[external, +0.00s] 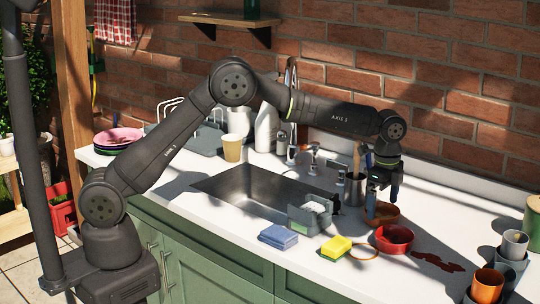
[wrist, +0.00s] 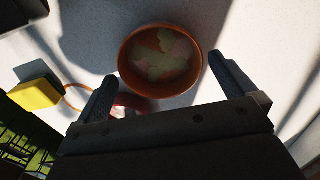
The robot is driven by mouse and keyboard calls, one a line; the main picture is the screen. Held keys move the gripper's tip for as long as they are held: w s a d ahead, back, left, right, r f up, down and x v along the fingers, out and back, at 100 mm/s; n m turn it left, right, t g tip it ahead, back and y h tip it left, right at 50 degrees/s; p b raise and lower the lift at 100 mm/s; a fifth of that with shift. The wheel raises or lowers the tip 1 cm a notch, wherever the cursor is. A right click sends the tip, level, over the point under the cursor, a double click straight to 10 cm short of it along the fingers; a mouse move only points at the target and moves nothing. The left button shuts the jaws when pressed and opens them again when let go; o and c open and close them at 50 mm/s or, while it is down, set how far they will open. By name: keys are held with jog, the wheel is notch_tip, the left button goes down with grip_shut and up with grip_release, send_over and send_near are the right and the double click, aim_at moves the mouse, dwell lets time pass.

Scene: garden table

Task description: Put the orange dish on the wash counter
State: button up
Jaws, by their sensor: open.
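The orange dish (external: 385,220) is a small round bowl standing upright on the white wash counter (external: 330,282), right of the sink. In the wrist view the orange dish (wrist: 161,88) is near the top middle, with a green and pink pattern or contents inside. My gripper (external: 384,197) points down over it in the external view and hides part of it. In the wrist view my open gripper (wrist: 162,74) has one finger on each side of the dish's near part. Nothing is held. I cannot tell whether the fingers touch the dish.
A red bowl (external: 394,240) stands close in front of the dish. A yellow sponge (external: 336,247), an orange ring (external: 364,252) and a blue cloth (external: 278,236) lie to the left. A utensil cup (external: 354,190) stands behind. Cups (external: 487,286) stand right, beyond a dark stain (external: 438,262).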

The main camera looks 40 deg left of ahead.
notch_tip(320, 180, up, 10)
dwell(0.3)
jog(key=shift+f, duration=0.1)
notch_tip(320, 180, down, 12)
jog(key=shift+r, duration=1.9)
jog(key=shift+f, duration=0.1)
